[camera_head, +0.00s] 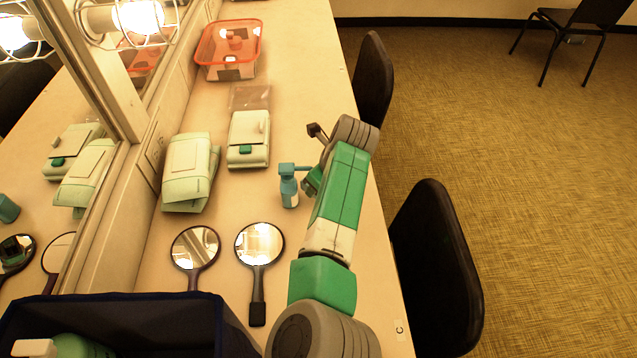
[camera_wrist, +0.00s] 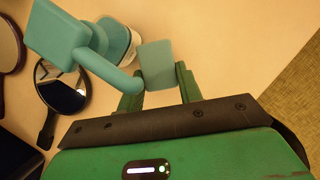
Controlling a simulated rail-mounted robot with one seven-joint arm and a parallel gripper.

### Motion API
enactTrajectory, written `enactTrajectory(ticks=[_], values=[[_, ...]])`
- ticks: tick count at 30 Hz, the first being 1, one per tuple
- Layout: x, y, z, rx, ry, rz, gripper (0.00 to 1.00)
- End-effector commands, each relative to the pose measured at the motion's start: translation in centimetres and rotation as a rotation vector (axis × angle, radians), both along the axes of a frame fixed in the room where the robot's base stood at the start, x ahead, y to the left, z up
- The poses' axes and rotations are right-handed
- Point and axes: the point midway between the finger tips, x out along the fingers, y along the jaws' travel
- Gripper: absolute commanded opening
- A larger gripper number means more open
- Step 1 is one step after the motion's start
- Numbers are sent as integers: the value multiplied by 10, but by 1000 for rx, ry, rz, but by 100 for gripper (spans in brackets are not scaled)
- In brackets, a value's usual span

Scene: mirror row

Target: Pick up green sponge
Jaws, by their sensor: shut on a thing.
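A small flat grey-green block, which looks like the green sponge (camera_wrist: 158,65), is between the two green fingers of my gripper (camera_wrist: 158,84) in the wrist view. My gripper is shut on it. In the head view my gripper (camera_head: 311,181) is low over the right part of the counter, close to the teal spray bottle. I cannot make out the sponge in the head view; my arm and the bottle crowd that spot.
The teal spray bottle (camera_head: 289,187) stands just left of my gripper; its head (camera_wrist: 60,35) reaches very close to the left finger. Two hand mirrors (camera_head: 259,246) (camera_head: 195,248), pale green cases (camera_head: 188,170) (camera_head: 248,140), an orange-lidded box (camera_head: 229,48) and a dark bin (camera_head: 130,312) occupy the counter.

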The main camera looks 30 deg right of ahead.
Motion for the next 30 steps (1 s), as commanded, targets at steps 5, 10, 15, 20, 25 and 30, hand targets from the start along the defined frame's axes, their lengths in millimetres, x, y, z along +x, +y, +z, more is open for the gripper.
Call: enactTrajectory(ticks=[5, 10, 15, 20, 25, 30], values=[[-12, 6, 22, 1, 3, 0, 11], [-31, 13, 25, 1, 4, 0, 11], [-56, 23, 32, -2, 5, 1, 11], [-89, 36, 35, -1, 6, 3, 11], [-119, 48, 35, -2, 5, 2, 11], [-140, 56, 31, -1, 3, 1, 11]])
